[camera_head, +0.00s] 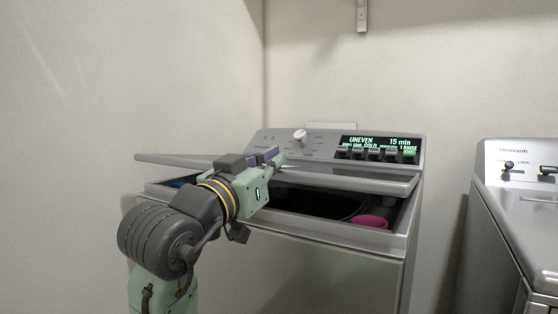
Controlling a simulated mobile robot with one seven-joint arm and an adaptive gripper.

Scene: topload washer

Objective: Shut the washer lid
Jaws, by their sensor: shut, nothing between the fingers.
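The silver top-load washer (320,265) stands against the wall in the head view. Its lid (355,179) is partly open, at a low angle, with its front edge raised above the tub opening. The dark opening shows beneath it. My gripper (279,160) is shut and empty, with its fingertips over the upper side of the lid, near the middle. I cannot tell whether they touch it. My arm hides part of the lid and the left of the opening.
A pink item (370,221) sits in the opening at the right, and a blue one (181,183) shows at the left. The control panel (325,146) rises behind the lid. Another silver machine (530,215) stands at the right, across a narrow gap.

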